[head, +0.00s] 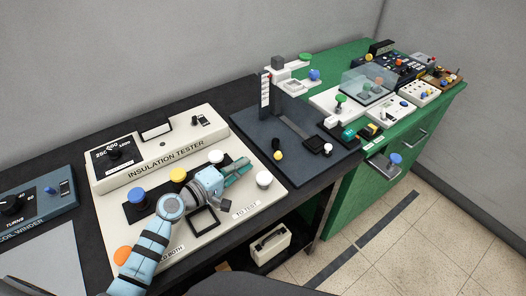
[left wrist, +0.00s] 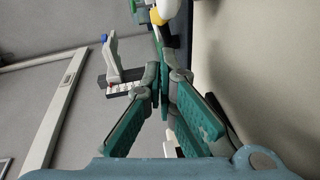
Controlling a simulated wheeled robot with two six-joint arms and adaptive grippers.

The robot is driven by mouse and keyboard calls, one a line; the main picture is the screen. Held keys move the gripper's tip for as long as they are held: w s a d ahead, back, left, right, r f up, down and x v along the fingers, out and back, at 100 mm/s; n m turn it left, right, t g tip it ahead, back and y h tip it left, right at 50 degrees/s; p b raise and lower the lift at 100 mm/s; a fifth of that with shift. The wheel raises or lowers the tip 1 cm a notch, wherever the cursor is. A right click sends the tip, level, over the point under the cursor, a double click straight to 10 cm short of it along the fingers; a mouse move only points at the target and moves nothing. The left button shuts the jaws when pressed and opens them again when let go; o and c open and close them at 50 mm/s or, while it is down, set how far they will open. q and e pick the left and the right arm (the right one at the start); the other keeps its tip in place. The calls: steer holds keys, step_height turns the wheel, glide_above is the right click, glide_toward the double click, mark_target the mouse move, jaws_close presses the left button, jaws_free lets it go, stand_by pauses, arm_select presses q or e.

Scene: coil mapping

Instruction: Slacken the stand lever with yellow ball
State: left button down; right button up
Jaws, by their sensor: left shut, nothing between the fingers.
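The stand is a dark base plate (head: 320,124) with an upright scale post (head: 265,95) at its back left. A yellow ball (head: 278,155) sits at the plate's front left, just below a small black part (head: 276,143); I take these for the lever. My left gripper (head: 243,166) is shut and empty, above the insulation tester panel, left of the yellow ball and apart from it. In the left wrist view its fingers (left wrist: 164,76) meet, and a yellow rounded thing (left wrist: 156,17) shows beyond them; I cannot tell which one it is. My right gripper is not in view.
The insulation tester (head: 150,165) lies under my left arm, with blue (head: 137,195), yellow (head: 178,175) and white (head: 264,180) knobs. A coil winder (head: 40,205) stands at left. A green bench (head: 340,190) at right holds a clear cover (head: 368,85) and several devices.

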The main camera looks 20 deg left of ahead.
mark_target(277, 149)
arm_select(q)
steer(key=x, duration=0.3)
steer(key=shift+w+d, duration=0.1)
steer(key=shift+w, duration=0.1)
steer(key=b+x, duration=0.1)
steer(key=x, duration=0.3)
steer(key=shift+s+d, duration=0.1)
steer(key=shift+d, duration=0.05)
steer(key=shift+w+d, duration=0.25)
steer(key=shift+w, duration=0.25)
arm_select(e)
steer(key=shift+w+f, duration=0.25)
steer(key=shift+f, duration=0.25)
arm_select(q)
steer(key=shift+s+d, duration=0.15)
steer(key=shift+d, duration=0.35)
